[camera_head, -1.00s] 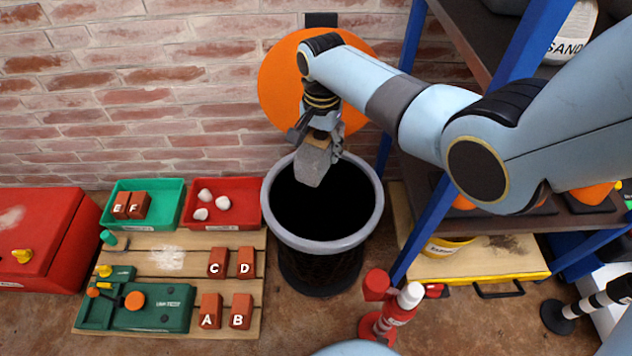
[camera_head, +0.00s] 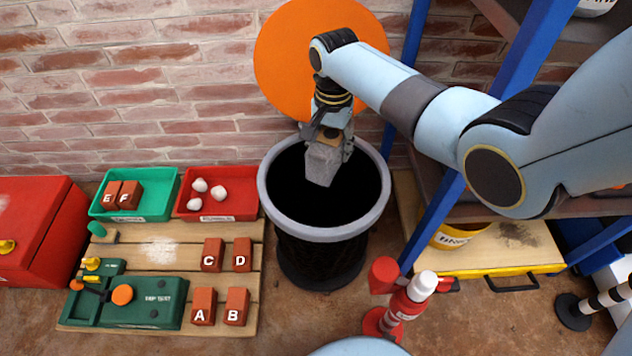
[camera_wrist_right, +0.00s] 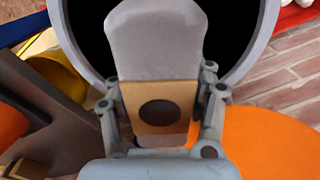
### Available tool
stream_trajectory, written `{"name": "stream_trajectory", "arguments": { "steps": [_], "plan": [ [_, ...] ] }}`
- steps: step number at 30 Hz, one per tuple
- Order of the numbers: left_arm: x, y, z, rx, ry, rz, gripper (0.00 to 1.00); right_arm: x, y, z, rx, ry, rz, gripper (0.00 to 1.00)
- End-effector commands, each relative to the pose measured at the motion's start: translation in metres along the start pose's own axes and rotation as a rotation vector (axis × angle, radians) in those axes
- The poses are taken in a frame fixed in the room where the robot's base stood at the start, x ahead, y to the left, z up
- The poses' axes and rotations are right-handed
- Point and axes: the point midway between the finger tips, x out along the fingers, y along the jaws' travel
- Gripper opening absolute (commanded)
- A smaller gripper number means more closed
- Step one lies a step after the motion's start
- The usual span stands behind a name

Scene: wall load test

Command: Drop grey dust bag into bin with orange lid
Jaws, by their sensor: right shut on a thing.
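The grey dust bag (camera_head: 322,163) hangs from my right gripper (camera_head: 329,143), which is shut on its tan collar. In the right wrist view the bag (camera_wrist_right: 156,40) and its tan collar with a dark round hole sit between the fingers of my right gripper (camera_wrist_right: 160,105). The bin (camera_head: 278,228) is black inside with a grey rim and stands on the floor. The bag is over the bin's mouth, toward its back. The round orange lid (camera_head: 283,70) stands open behind the bin against the wall. My left gripper is not in view.
Blue shelf posts (camera_head: 432,222) and a yellow-edged board (camera_head: 500,262) stand right of the bin. A red-and-white bottle (camera_head: 405,300) stands in front. Left are a green tray (camera_head: 150,207), a red tray (camera_head: 240,207) and a wooden pallet (camera_head: 150,245) with lettered bricks.

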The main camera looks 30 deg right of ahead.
Motion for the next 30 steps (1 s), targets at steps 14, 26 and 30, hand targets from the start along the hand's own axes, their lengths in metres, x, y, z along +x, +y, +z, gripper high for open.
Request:
{"name": "stream_trajectory", "arguments": {
  "steps": [14, 26, 30],
  "plan": [
    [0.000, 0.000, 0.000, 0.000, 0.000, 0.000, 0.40, 0.000, 0.001, 0.000, 0.000, -0.001, 0.001, 0.82],
    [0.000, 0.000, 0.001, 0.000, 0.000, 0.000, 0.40, -0.056, -0.001, -0.001, 0.000, 0.003, -0.005, 0.82],
    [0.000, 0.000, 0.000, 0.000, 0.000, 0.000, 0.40, -0.086, -0.001, -0.001, -0.001, 0.003, -0.004, 0.82]
  ]
}}
